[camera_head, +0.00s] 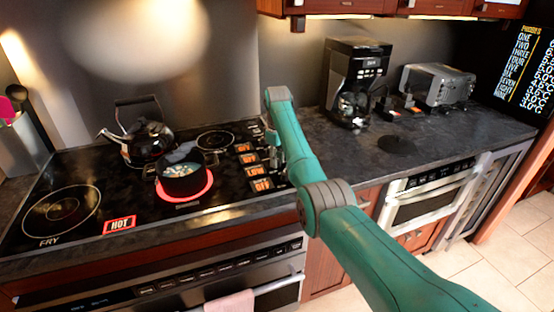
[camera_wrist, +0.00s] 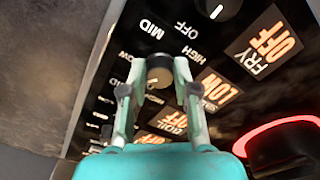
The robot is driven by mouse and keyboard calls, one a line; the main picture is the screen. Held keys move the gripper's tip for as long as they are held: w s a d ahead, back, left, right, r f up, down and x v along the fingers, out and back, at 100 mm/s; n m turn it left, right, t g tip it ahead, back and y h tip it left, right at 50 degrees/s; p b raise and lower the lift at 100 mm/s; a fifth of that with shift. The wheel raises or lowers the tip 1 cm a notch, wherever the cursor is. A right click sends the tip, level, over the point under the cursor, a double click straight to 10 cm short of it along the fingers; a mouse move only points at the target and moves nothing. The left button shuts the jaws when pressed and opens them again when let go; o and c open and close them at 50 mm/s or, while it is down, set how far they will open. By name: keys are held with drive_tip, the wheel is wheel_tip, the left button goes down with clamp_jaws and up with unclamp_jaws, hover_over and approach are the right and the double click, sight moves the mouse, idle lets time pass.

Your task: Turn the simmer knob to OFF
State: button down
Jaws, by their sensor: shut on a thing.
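The simmer knob (camera_wrist: 159,78) is a dark round knob on the black stove panel, between my fingertips in the wrist view. My gripper (camera_wrist: 160,70) is shut on it, one finger on each side. The lit orange display (camera_wrist: 217,90) beside it appears to read LOW; its small lettering is partly covered by my finger. White MID and HIGH marks show around the knob. In the head view my gripper (camera_head: 277,153) is down at the panel's right edge, and the arm hides the knob.
A FRY knob (camera_wrist: 218,8) with a display reading OFF sits close by. Other displays (camera_head: 262,185) line the panel. A pot (camera_head: 181,181) stands on a red glowing burner, with a HOT sign (camera_head: 119,225) in front. A kettle (camera_head: 149,139) stands behind. The counter at right holds a coffee maker (camera_head: 353,83).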

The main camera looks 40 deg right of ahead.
drive_tip(key=n, duration=0.4)
drive_tip(key=shift+n, duration=1.8)
drive_tip(key=c, duration=0.9)
unclamp_jaws()
drive_tip(key=shift+o, duration=0.2)
drive_tip(key=shift+r, duration=3.75)
drive_tip(key=shift+w, duration=0.1)
